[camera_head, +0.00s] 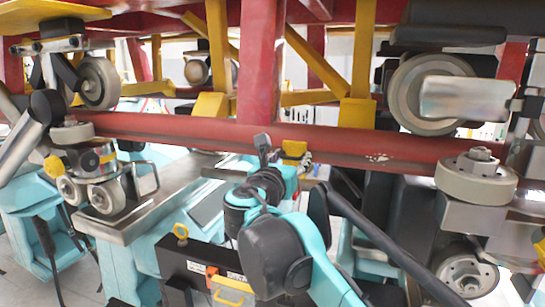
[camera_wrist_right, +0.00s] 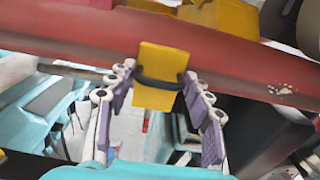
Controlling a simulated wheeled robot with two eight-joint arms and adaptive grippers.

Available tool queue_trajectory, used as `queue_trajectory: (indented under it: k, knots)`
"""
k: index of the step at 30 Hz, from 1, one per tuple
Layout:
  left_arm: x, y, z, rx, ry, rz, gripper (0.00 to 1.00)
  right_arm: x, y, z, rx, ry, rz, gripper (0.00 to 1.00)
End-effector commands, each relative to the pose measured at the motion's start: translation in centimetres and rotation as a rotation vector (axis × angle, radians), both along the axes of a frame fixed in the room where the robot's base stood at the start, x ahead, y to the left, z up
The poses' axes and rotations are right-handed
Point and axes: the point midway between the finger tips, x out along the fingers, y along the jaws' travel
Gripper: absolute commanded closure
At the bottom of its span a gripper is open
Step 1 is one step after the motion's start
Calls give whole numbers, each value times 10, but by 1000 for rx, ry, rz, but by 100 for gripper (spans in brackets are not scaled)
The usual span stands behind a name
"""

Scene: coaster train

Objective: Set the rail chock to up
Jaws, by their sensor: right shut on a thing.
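The rail chock is a yellow block (camera_wrist_right: 161,66) with a black band around it. In the wrist view it overlaps the red rail (camera_wrist_right: 80,32). In the head view a small yellow part of it (camera_head: 293,148) shows just below the red rail (camera_head: 340,142). My right gripper (camera_wrist_right: 160,92) is shut on the chock, its grey and purple fingers on either side of the block. In the head view my teal right arm reaches up to it, and the gripper (camera_head: 277,150) is partly hidden. My left gripper is not in view.
Coaster wheels (camera_head: 430,92) on the right and a wheel assembly (camera_head: 103,190) on the left flank the rail. Yellow and red beams (camera_head: 262,60) stand above it. A black box with a yellow handle (camera_head: 232,290) lies below, near my arm.

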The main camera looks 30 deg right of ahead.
Motion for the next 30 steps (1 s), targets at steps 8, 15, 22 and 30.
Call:
queue_trajectory:
  k: [8,15,22,30]
  knots:
    - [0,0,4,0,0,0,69,-52,-45,1,2,-4,-8,100]
    - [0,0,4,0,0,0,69,-59,-50,1,0,-1,-3,100]
    - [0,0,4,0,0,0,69,-59,-50,1,1,-2,-5,41]
    - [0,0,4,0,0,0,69,-59,-49,0,2,-2,-3,41]
